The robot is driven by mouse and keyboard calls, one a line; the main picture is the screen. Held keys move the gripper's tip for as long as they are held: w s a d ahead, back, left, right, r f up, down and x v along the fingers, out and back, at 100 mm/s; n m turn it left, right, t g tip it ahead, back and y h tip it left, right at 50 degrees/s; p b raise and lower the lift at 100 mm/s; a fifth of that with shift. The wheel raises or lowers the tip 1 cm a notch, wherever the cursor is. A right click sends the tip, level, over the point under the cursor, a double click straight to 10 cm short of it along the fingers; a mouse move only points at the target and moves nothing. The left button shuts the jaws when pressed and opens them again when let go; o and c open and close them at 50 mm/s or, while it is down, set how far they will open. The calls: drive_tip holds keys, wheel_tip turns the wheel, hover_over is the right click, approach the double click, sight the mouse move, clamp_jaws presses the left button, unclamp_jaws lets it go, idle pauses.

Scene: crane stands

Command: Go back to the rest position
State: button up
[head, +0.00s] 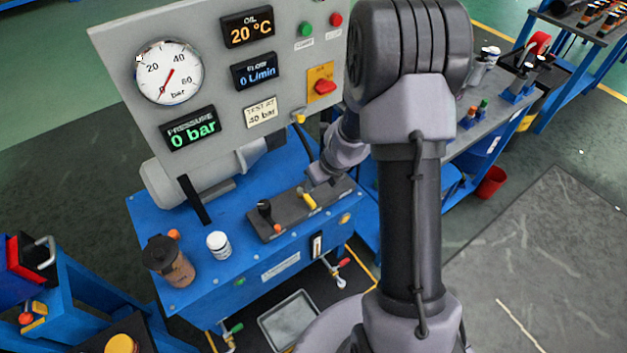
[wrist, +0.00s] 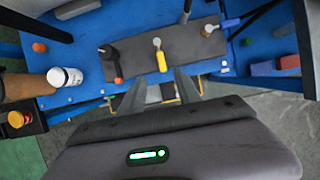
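My gripper (wrist: 160,80) shows at the bottom middle of the wrist view, its two fingers spread apart with nothing between them. It is open near the front edge of the dark valve plate on the blue test bench. In the head view my arm crosses the middle of the picture, and its wrist end (head: 340,155) is over the right part of the bench; the fingertips are hard to make out there.
The blue bench (head: 200,285) carries a dark plate (head: 272,229) with levers, a white jar (head: 218,244) and a brown bottle (head: 168,262). A grey gauge panel (head: 215,110) stands behind. A second bench (head: 490,140) is at right; open floor (head: 560,260) lies lower right.

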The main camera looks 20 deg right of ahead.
drive_tip(key=shift+v, duration=0.85)
drive_tip(key=s+a+r+n+t+y+b, duration=0.1)
drive_tip(key=s+a+r+n, duration=0.2)
drive_tip(key=a+r+n, duration=0.5)
drive_tip(key=s+a+r+n+y+b, duration=0.1)
drive_tip(key=s+a+r+n, duration=0.2)
drive_tip(key=a+r+n, duration=0.5)
drive_tip(key=s+r+n, duration=0.3)
drive_tip(key=s+n, duration=0.4)
drive_tip(key=s, duration=0.1)
drive_tip(key=s+r+n, duration=0.4)
drive_tip(key=s+n, duration=0.2)
drive_tip(key=s, duration=0.3)
drive_tip(key=shift+d+r+n+h+b, duration=0.3)
drive_tip(key=shift+d+n+h+b, duration=0.1)
drive_tip(key=shift+b, duration=0.05)
